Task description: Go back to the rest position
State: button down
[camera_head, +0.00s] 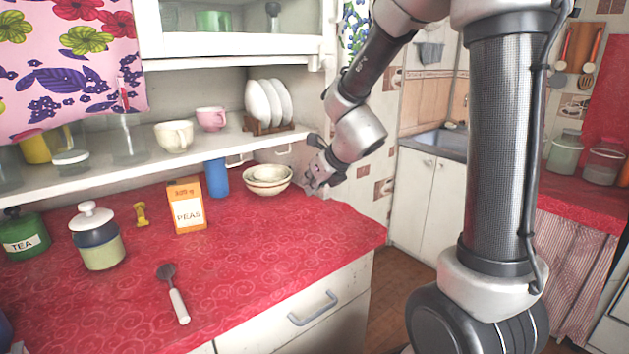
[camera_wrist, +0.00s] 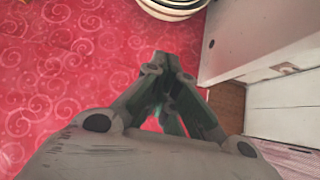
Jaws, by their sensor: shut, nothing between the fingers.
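My gripper (camera_head: 318,179) is at the right end of the red counter, just right of the stacked bowls, with my arm reaching down to it from the upper right. In the wrist view my gripper (camera_wrist: 163,62) has its fingertips together with nothing between them, above the red oilcloth near the counter's edge. The stacked bowls (camera_head: 267,181) are cream-coloured and stand apart from my gripper. They also show at the top of the wrist view (camera_wrist: 172,8).
On the red counter (camera_head: 250,250) stand an orange peas box (camera_head: 187,205), a blue cylinder (camera_head: 217,178), a lidded jar (camera_head: 97,238), a green tea tin (camera_head: 24,236) and a spoon-like utensil (camera_head: 176,295). A shelf (camera_head: 150,158) with cups and plates hangs above. The counter front is clear.

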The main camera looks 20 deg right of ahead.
jog(key=s+n, duration=0.1)
jog(key=n, duration=0.2)
jog(key=s+n+g, duration=0.1)
jog(key=s+n, duration=0.1)
jog(key=n, duration=0.1)
jog(key=s+a+n+g+y, duration=0.1)
jog(key=s+n, duration=0.1)
jog(key=n, duration=0.1)
jog(key=shift+s+f, duration=0.2)
jog(key=s+n+g, duration=0.1)
jog(key=s+n, duration=0.1)
jog(key=n, duration=0.1)
jog(key=s+d+n+g, duration=0.1)
jog(key=s+n, duration=0.2)
jog(key=n, duration=0.1)
jog(key=s+n, duration=0.3)
jog(key=shift+d+r+n+g, duration=0.2)
jog(key=shift+r+n+g, duration=0.2)
jog(key=s+d+r+n+h, duration=0.2)
jog(key=s+d+r+n, duration=0.2)
jog(key=s+d+n, duration=0.1)
jog(key=s+d+r+n+h, duration=0.2)
jog(key=s+d+r+n, duration=0.2)
jog(key=s+n, duration=0.3)
jog(key=s+d, duration=0.1)
jog(key=s, duration=0.2)
jog(key=shift+s+d, duration=0.15)
jog(key=shift+s, duration=0.15)
